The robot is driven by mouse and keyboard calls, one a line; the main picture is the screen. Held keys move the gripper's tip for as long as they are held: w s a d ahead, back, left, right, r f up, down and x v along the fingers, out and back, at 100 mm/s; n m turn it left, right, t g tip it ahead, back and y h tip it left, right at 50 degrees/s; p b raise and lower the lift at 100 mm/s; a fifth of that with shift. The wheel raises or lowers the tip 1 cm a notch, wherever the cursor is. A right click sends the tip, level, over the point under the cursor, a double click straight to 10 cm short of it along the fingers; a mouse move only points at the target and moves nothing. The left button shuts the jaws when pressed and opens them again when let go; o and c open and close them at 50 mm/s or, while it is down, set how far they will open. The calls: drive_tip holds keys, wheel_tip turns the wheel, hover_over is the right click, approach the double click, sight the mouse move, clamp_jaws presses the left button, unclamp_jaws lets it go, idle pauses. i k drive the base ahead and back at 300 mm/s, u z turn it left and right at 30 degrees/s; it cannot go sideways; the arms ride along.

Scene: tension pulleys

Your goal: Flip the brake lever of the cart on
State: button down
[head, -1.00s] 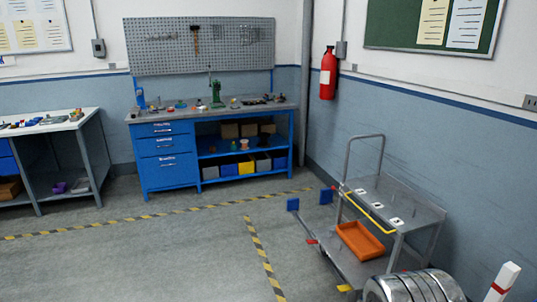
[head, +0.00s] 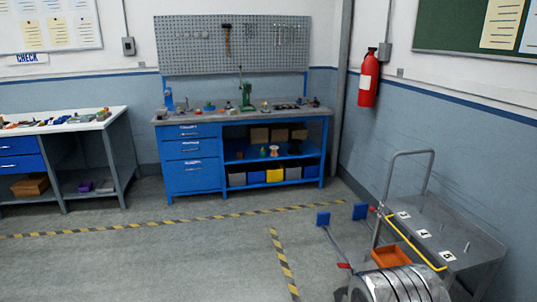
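The cart (head: 467,237) stands at the right by the wall, with a grey top, a tall grey hoop handle and a yellow bar along its near side. Upright pegs and white labels are on its top. An orange bin (head: 391,256) sits on its lower shelf. Two blue pads end the bars at its left. Small red pieces show at the top corner (head: 373,209) and low at the left (head: 345,266). I cannot tell which part is the brake lever or how it is set.
A blue workbench (head: 195,178) stands at the back and a white-topped table (head: 115,115) at the left. Floor with striped tape is clear at left and centre.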

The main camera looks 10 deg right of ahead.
sight(371, 209)
drive_tip(key=u, duration=0.05)
drive_tip(key=i, duration=2.15)
drive_tip(key=z, duration=0.75)
drive_tip(key=i, duration=1.4)
drive_tip(key=z, duration=0.4)
